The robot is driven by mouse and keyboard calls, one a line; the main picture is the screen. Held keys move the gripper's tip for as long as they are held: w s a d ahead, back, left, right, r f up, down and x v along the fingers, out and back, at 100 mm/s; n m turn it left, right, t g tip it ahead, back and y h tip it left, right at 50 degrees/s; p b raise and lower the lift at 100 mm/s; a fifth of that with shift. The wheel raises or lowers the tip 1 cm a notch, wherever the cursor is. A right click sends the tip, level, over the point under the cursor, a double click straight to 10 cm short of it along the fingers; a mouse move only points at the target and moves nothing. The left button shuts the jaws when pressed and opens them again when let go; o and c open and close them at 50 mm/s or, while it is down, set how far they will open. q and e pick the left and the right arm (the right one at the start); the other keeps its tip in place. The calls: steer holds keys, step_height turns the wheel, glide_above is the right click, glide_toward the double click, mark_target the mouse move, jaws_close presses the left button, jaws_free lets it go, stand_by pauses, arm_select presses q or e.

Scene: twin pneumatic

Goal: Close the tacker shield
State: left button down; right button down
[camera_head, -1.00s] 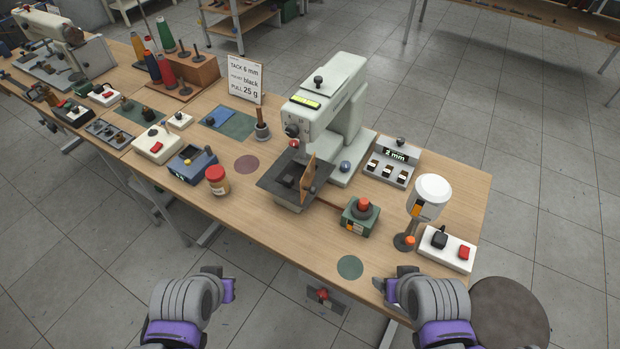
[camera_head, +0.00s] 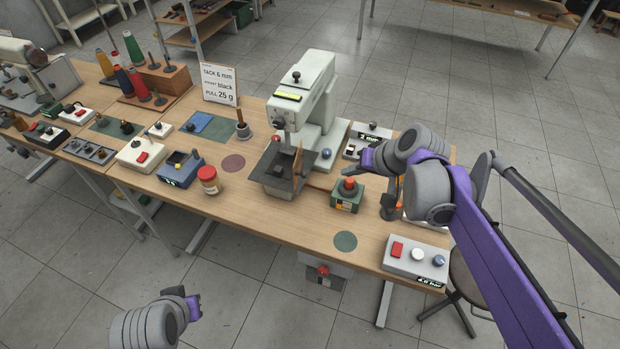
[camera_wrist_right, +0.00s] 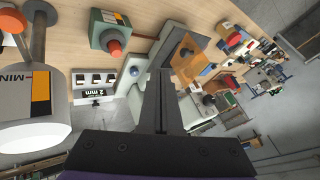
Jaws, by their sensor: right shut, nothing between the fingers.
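The tacker (camera_head: 318,95) is a pale grey machine on the wooden bench. Its shield (camera_head: 298,163) is an amber-brown panel standing upright at the right side of the dark work plate (camera_head: 268,165). The shield also shows in the right wrist view (camera_wrist_right: 187,60), beyond the fingertips. My right gripper (camera_head: 368,157) is shut and empty, over the bench to the right of the shield and apart from it. Its closed fingers show in the right wrist view (camera_wrist_right: 160,95). My left gripper (camera_head: 193,304) hangs low in front of the bench, its finger opening unclear.
A green box with a red button (camera_head: 347,195) stands below and left of my right gripper. The "2 mm" panel (camera_head: 362,140) is behind the gripper. A control box (camera_head: 415,258) sits at the front right corner. A red-lidded jar (camera_head: 208,180) stands left of the tacker.

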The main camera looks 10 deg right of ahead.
steer(key=w+a+f, duration=0.6)
steer(key=w+f, duration=0.1)
steer(key=shift+a+f, duration=0.25)
steer(key=shift+f, duration=0.05)
steer(key=shift+a, duration=0.1)
stand_by(0.3)
